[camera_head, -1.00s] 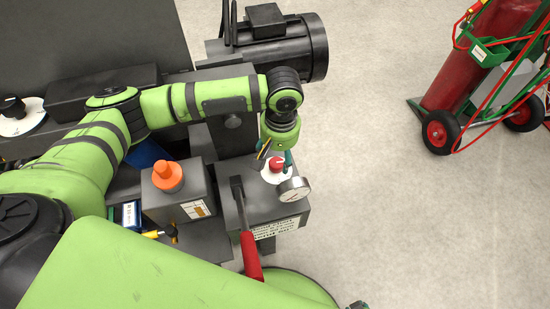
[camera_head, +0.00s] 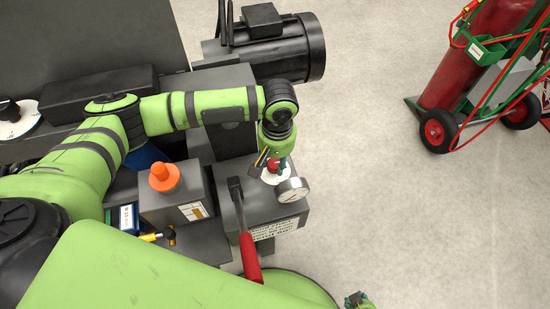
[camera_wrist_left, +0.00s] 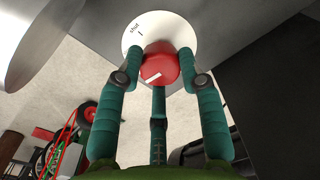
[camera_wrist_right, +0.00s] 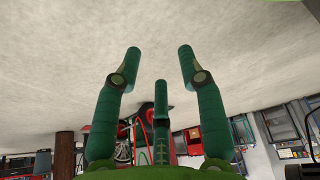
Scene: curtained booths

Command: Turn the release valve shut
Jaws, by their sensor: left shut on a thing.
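The release valve is a red knob (camera_wrist_left: 157,62) on a round white plate (camera_wrist_left: 178,27) marked "shut" beside a short black line. A white pointer line on the knob lies away from that mark in the left wrist view. In the head view the knob (camera_head: 273,165) sits on top of a dark block near a gauge. My left gripper (camera_head: 272,158) reaches down over it, its teal fingers shut around the knob's sides. My right gripper (camera_wrist_right: 160,60) is open and empty; in the head view it shows at the bottom edge (camera_head: 358,300).
A round gauge (camera_head: 292,190) stands right beside the knob. A lever with a red handle (camera_head: 249,258) and an orange button box (camera_head: 163,178) are close by. A red cylinder on a cart (camera_head: 460,70) stands at upper right. The floor between is clear.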

